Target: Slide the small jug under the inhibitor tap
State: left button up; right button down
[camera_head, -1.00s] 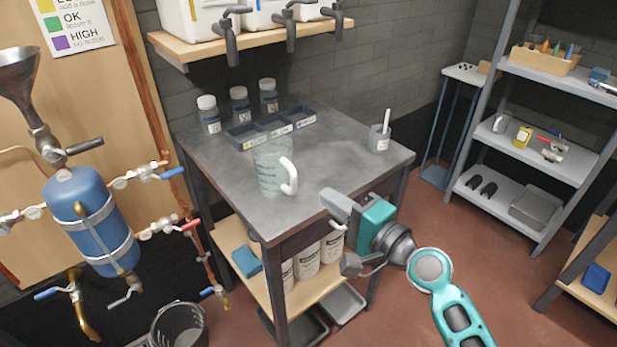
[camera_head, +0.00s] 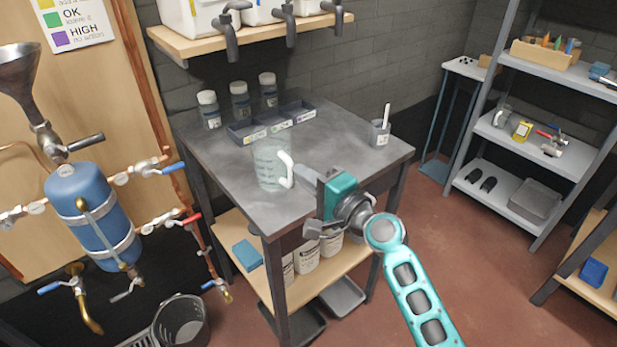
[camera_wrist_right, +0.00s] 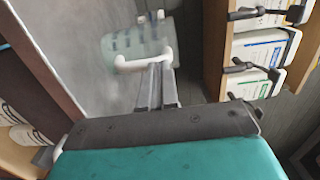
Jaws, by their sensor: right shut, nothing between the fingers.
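The small clear jug (camera_head: 270,165) with a white handle (camera_head: 287,170) stands upright on the dark metal table, left of my right gripper (camera_head: 300,175). In the wrist view the jug (camera_wrist_right: 135,38) is just ahead of my right gripper (camera_wrist_right: 157,72), whose fingers are together with nothing between them. The fingertips are close to the handle; I cannot tell whether they touch it. Above the table, containers on a wooden shelf have dark taps: left (camera_head: 230,30), middle (camera_head: 287,22) and right (camera_head: 335,15). I cannot tell which is the inhibitor tap. My left gripper is out of view.
Three capped bottles (camera_head: 239,100) and a dark compartment tray (camera_head: 271,122) stand at the table's back. A grey cup with a white stick (camera_head: 380,131) is at the right rear. The table (camera_head: 335,145) is clear between. A blue tank (camera_head: 90,215) with valves stands left.

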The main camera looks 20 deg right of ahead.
aim_at(280, 158)
jog(key=b+x, duration=0.1)
jog(key=x, duration=0.9)
jog(key=shift+w+a+b, duration=0.2)
jog(key=shift+w+b, duration=0.1)
jog(key=shift+b, duration=0.1)
